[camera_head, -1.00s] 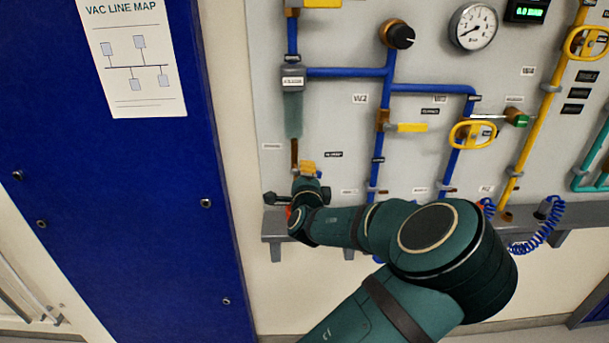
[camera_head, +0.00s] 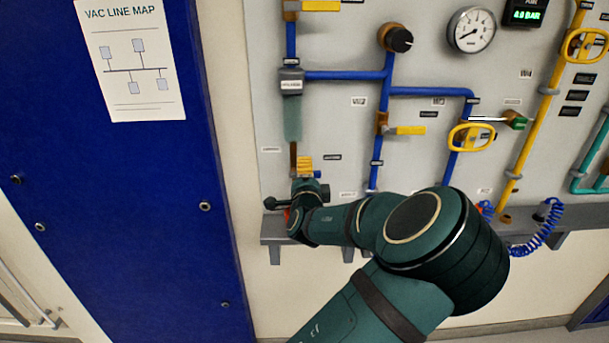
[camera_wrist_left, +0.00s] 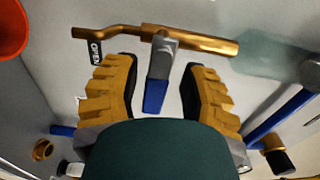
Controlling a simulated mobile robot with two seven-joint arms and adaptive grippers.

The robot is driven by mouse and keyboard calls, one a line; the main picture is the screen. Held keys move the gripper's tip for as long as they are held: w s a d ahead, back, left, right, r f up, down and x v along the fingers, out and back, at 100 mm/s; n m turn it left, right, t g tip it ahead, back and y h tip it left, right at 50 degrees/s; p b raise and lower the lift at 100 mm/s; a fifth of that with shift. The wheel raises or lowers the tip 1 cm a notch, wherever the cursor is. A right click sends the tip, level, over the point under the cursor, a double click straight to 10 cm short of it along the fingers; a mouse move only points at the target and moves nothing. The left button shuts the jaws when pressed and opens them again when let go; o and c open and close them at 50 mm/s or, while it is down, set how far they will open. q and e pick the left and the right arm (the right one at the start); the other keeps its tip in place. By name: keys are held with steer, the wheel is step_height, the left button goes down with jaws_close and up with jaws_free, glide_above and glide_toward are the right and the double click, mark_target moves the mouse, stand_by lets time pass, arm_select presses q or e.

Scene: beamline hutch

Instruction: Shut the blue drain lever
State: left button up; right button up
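The blue drain lever (camera_wrist_left: 155,97) shows in the left wrist view. It hangs from a grey valve body (camera_wrist_left: 163,55) on a brass drain pipe (camera_wrist_left: 205,44), beside a tag reading OPEN (camera_wrist_left: 95,51). The lever sticks out across the pipe. My left gripper (camera_wrist_left: 160,78) is open, its yellow ridged fingers on either side of the lever, which is closer to the left finger in the picture. I see a gap on both sides. In the head view, my left gripper (camera_head: 305,166) is at the lower end of the brown drain pipe (camera_head: 293,156) and hides most of the valve. My right gripper is not in view.
A cloudy tube (camera_head: 292,118) stands above the drain. A grey ledge (camera_head: 271,232) runs below the panel. A red round opening (camera_wrist_left: 8,30) is close by in the wrist view. Yellow-handled valves (camera_head: 410,131) and blue pipes (camera_head: 345,75) lie to the right.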

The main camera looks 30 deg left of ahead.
arm_select(q)
steer(key=shift+f, duration=0.1)
steer(key=v, duration=1.2)
stand_by(0.4)
steer(key=s+d+f+n+g+h, duration=0.1)
steer(key=s+f+n+g+h, duration=0.2)
steer(key=f, duration=1)
steer(key=s+f+n+g+h, duration=0.1)
steer(key=s+f+n+g, duration=0.35)
steer(key=f, duration=0.85)
steer(key=s+d+f+n+g+h, duration=0.2)
steer(key=s+d+f+g+h, duration=0.25)
steer(key=s+d+f, duration=0.3)
steer(key=s+d+r+n+g+h, duration=0.1)
steer(key=s+d+n+h, duration=0.1)
steer(key=d, duration=0.8)
steer(key=n+h, duration=0.1)
steer(key=h, duration=0.1)
steer(key=shift+s+d+r+n+g+h, duration=0.15)
steer(key=shift+s+n+g+h, duration=0.2)
steer(key=shift+g, duration=0.05)
